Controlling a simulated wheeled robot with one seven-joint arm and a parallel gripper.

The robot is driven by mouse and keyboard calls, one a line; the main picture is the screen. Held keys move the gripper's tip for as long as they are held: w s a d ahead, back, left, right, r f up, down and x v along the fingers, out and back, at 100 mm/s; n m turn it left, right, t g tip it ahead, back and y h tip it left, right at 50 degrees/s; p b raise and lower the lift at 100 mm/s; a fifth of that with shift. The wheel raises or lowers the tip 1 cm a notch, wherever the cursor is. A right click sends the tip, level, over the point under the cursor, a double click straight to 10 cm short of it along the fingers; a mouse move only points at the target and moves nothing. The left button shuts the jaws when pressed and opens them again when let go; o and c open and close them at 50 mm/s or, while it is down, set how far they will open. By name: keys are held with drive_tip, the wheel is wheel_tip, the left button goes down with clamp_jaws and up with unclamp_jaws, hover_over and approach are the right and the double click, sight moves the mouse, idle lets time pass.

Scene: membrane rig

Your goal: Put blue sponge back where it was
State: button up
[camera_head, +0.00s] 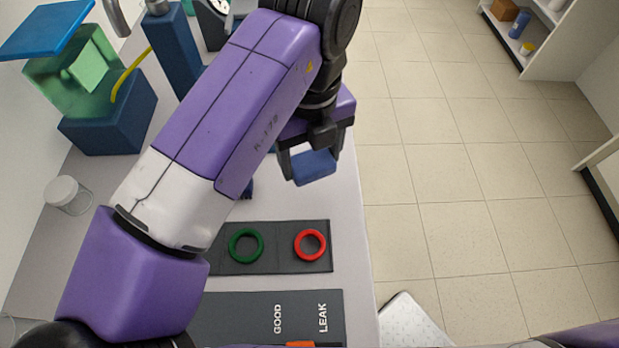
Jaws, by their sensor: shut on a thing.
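My gripper (311,160) is shut on the blue sponge (315,168). The sponge sits between the two dark fingers, over the right side of the light bench (345,215) near its edge. I cannot tell from this view how high above the bench the sponge is. My purple and white arm covers much of the bench to the left of the gripper, so the surface beneath it is hidden.
A dark mat (275,262) holds a green ring (246,245) and a red ring (310,245). Nearer is a board (240,310) marked GOOD and LEAK. A clear jar (68,195) and a blue-based rig (108,120) stand left. The bench drops to tiled floor (450,180) at right.

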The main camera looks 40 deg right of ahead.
sight(311, 159)
drive_tip(key=shift+f, duration=3.85)
drive_tip(key=shift+f, duration=0.15)
drive_tip(key=o, duration=1.3)
wheel_tip(311, 159, up, 12)
drive_tip(key=shift+r, duration=0.2)
